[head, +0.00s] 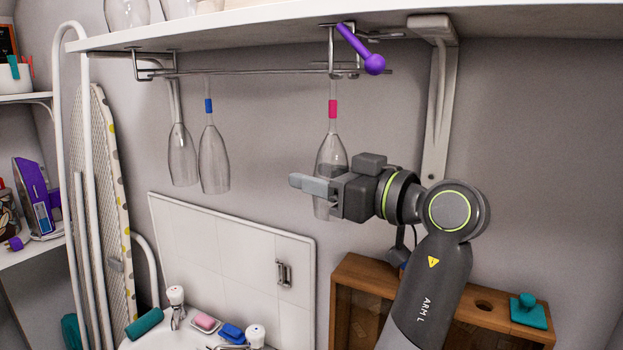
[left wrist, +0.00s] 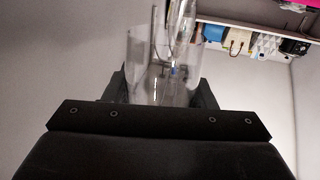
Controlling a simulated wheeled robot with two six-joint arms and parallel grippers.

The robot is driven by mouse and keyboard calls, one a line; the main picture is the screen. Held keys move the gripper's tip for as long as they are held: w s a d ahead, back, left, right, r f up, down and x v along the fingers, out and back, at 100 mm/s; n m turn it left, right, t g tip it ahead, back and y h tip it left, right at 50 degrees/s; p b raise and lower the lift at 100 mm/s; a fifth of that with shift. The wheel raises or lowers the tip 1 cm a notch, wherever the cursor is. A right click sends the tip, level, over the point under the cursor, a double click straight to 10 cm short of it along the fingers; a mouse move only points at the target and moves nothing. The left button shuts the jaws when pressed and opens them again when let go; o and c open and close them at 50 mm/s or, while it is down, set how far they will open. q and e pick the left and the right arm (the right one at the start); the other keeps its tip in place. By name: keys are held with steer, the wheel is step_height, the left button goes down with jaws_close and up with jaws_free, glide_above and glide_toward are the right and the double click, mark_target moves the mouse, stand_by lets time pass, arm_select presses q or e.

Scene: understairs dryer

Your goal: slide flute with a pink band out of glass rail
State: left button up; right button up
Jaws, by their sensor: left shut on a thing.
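The flute with a pink band (head: 332,147) hangs upside down by its foot from the metal glass rail (head: 280,71) under the shelf. Its stem is upright and the pink band sits on it. My left gripper (head: 315,185) is shut on the lower part of its bowl, and the far side of the bowl is partly hidden behind the jaws. In the left wrist view, the clear bowl (left wrist: 175,70) stands between the dark jaws. My right gripper is not in view.
A blue-banded flute (head: 214,160) and another flute (head: 182,155) hang farther left on the rail. A purple pin with a ball end (head: 374,64) hangs at the rail's right end. A white bracket (head: 437,110) stands right of it. A sink with taps lies below.

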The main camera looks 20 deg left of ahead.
arm_select(q)
steer(key=shift+d, duration=0.25)
steer(key=shift+b+v, duration=0.3)
steer(key=shift+v, duration=0.8)
steer(key=shift+w+d, duration=0.15)
steer(key=shift+d, duration=0.1)
steer(key=shift+d+b, duration=1.15)
steer(key=shift+b, duration=0.45)
